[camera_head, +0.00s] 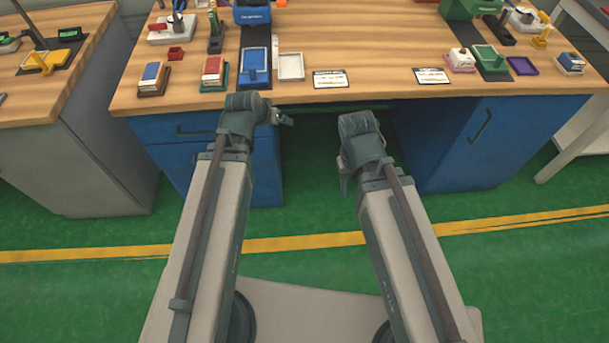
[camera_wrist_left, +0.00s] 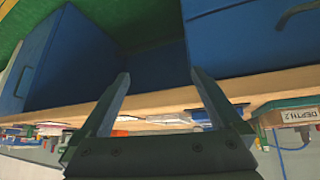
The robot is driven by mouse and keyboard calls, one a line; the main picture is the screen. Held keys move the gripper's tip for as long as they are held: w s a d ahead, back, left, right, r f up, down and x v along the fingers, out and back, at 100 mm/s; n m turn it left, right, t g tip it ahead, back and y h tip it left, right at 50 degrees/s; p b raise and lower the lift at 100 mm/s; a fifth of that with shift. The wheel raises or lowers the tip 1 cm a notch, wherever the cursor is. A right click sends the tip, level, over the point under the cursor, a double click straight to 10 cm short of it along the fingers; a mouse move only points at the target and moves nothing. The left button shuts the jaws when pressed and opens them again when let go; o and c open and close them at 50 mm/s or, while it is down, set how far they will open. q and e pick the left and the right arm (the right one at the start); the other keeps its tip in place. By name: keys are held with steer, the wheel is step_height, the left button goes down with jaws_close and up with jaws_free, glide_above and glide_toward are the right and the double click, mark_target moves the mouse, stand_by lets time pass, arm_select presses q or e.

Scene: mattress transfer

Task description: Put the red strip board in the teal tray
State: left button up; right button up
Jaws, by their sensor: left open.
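A small red-and-white board (camera_head: 212,68) lies at the left front of the workbench in the head view. A teal-green tray or base (camera_head: 219,86) shows around its lower edge; whether the board sits inside it is too small to tell. My left gripper (camera_head: 284,118) is in front of the bench's edge, below the tabletop and to the right of the board. It is open and empty in the left wrist view (camera_wrist_left: 163,84). My right gripper (camera_head: 344,182) hangs low over the floor in front of the bench, its fingers mostly hidden by its own arm.
A blue tray (camera_head: 254,76) and a white tray (camera_head: 291,67) stand right of the board. Label cards (camera_head: 329,78) lie along the front. Blue cabinets (camera_head: 500,135) flank an open knee space.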

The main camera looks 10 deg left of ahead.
arm_select(q)
steer(key=s+d+f+m+g+y, duration=0.1)
steer(key=s+d+f+g, duration=0.1)
steer(key=s+d+g, duration=0.2)
steer(key=s+d+f+m+g+y, duration=0.1)
steer(key=s+d+f+g, duration=0.1)
steer(key=s+d, duration=0.6)
steer(key=s+g, duration=0.1)
steer(key=s, duration=0.3)
steer(key=shift+s+f+m+g+y, duration=0.2)
steer(key=shift+m+g+y, duration=0.1)
steer(key=shift+g, duration=0.1)
